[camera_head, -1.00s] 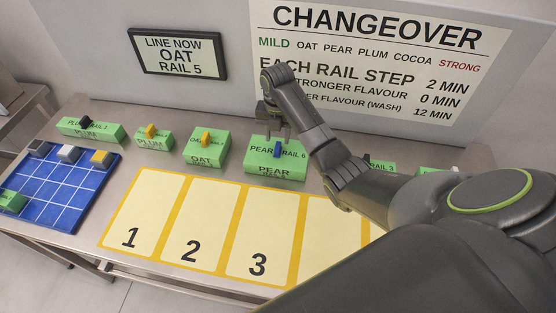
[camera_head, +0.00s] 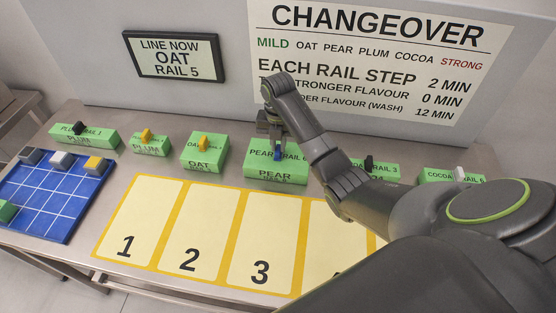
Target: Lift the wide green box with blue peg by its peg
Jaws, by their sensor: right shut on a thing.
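The wide green box with blue peg (camera_head: 268,168) is labelled PEAR RAIL 6 and sits at the back of the table, behind the numbered mat. Its blue peg (camera_head: 278,155) shows just below my right gripper (camera_head: 277,149). My right gripper is shut on the blue peg from above, and its fingers partly hide the peg. The box looks level; I cannot tell whether it is clear of the table. My left gripper is not in view.
Other green boxes stand in the row: two PLUM boxes (camera_head: 83,137) (camera_head: 150,146), an OAT box (camera_head: 204,156), one with a black peg (camera_head: 384,168) and a COCOA box (camera_head: 447,176). A blue grid tray (camera_head: 48,200) is at left. The yellow-edged numbered mat (camera_head: 187,225) is empty where visible.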

